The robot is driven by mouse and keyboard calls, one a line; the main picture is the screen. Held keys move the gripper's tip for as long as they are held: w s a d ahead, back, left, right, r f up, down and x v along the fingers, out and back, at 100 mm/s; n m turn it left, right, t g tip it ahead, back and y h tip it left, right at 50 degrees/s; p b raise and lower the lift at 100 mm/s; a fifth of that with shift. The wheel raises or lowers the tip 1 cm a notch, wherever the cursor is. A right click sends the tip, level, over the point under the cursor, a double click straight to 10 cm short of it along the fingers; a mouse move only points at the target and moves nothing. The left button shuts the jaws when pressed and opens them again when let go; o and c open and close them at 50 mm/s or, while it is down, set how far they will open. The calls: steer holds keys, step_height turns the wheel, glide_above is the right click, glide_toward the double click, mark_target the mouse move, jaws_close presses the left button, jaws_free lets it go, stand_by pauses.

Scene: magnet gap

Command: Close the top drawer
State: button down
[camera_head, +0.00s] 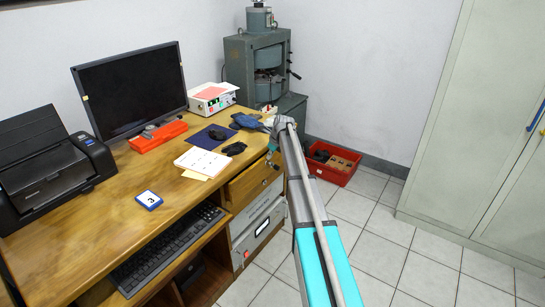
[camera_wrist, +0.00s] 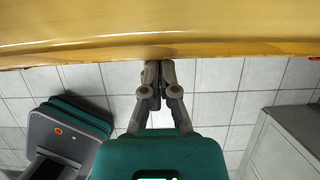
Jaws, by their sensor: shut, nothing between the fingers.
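The top drawer (camera_head: 251,188) is the wooden-fronted one under the right end of the desk, with a small lock on its front. Part of its front is hidden by my arm, and I cannot tell exactly how far it stands out. My gripper (camera_head: 272,160) is at the drawer's upper right, partly hidden by my arm. In the wrist view my gripper (camera_wrist: 158,66) has its fingers together and empty, with the tips at a wooden edge (camera_wrist: 230,48). I cannot tell whether they touch it.
The desk (camera_head: 110,225) carries a monitor (camera_head: 130,88), a printer (camera_head: 50,165), papers and gloves. Grey drawers (camera_head: 256,219) lie below the wooden one. A red crate (camera_head: 332,172) stands on the floor behind my arm. Tiled floor is clear toward the cabinet (camera_head: 470,150).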

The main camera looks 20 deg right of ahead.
steer(key=shift+d, duration=0.15)
steer(key=s+d+r+p, duration=0.4)
steer(key=s+r+p, duration=0.2)
steer(key=r+p, duration=0.3)
steer(key=shift+s+r, duration=0.15)
steer(key=shift+s, duration=0.1)
stand_by(0.9)
steer(key=shift+d, duration=0.1)
